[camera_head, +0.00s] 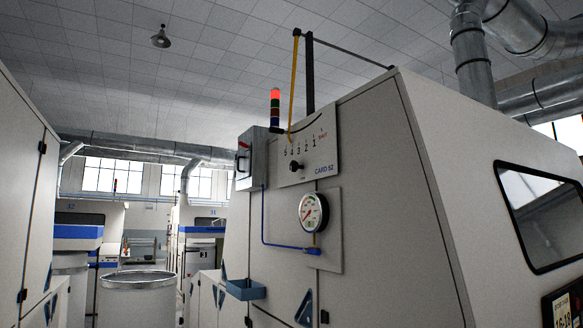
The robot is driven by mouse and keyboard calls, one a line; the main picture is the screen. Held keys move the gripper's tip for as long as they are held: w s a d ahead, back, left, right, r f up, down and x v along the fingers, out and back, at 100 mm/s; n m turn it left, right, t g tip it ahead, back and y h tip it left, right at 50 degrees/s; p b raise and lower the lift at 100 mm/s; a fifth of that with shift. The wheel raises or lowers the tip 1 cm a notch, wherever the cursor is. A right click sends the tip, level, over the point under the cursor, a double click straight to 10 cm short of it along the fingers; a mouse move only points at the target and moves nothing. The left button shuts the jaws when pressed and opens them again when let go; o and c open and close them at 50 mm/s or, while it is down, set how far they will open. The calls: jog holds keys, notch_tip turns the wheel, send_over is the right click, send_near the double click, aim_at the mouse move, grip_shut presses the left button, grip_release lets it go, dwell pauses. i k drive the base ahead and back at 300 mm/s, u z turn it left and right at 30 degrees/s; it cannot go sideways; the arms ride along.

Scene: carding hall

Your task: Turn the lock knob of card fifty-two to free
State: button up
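Card fifty-two is the large off-white machine (385,150) at centre right, with "CARD 52" in blue on a white plate (322,152). A round black knob (295,166) sits on this plate below a scale numbered 5 to 1 with small red lettering at its right end. It is the only knob I see on the plate and looks like the lock knob. Its small lettering is too fine to read, so its setting is unclear. A yellow rod (294,85) hangs from a black post down to the scale, near 4 and 5. My gripper is not in view.
A grey box (247,160) with a red-marked handle juts out left of the plate. Below are a pressure gauge (313,213), a blue hose (264,225) and a blue tray (245,290). A signal tower (275,108) glows red. A large can (137,296) stands in the aisle.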

aim_at(294, 165)
jog(key=u, duration=0.5)
jog(key=i, duration=1.15)
jog(key=u, duration=0.35)
